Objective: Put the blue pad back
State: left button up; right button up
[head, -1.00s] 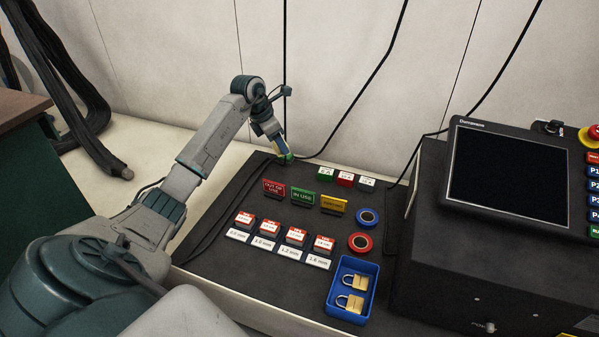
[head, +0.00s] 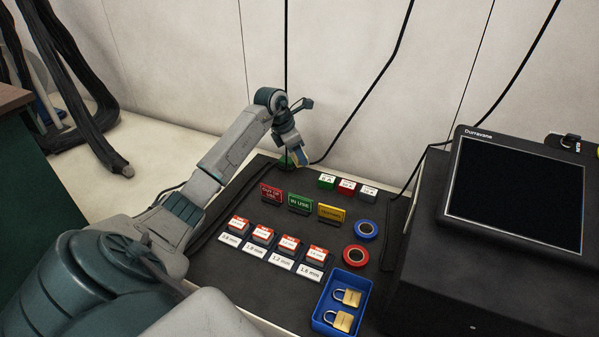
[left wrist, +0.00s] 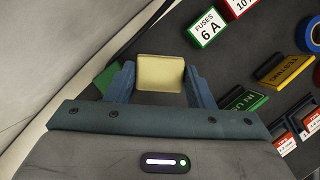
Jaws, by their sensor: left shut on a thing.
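My left gripper (head: 299,160) is shut on a pale yellow block (left wrist: 161,73) and holds it near the back of the dark bench top. In the left wrist view the block sits between two blue-grey fingers, with its pale face to the camera. I cannot see a blue face on it, and its far side is hidden. In the head view it shows only as a small yellowish patch under the blue fingertips. A green piece (head: 285,162) lies at the bench's back left edge, just left of the gripper; it also shows in the left wrist view (left wrist: 108,80). My right gripper is not in view.
Red, green and yellow signs (head: 300,204) stand just in front, with fuse boxes (head: 347,187) to the right. Tape rolls (head: 366,230), a blue padlock tray (head: 321,321) and a dark monitor (head: 515,195) lie further right. A cable hangs behind the gripper.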

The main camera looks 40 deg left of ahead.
aim_at(295, 163)
pick_arm(q)
jog(key=shift+f, duration=0.65)
notch_tip(295, 163, down, 5)
jog(key=b, duration=0.3)
jog(key=shift+r, duration=0.1)
jog(key=shift+f, duration=0.2)
jog(key=o, duration=0.6)
jog(key=shift+r, duration=0.1)
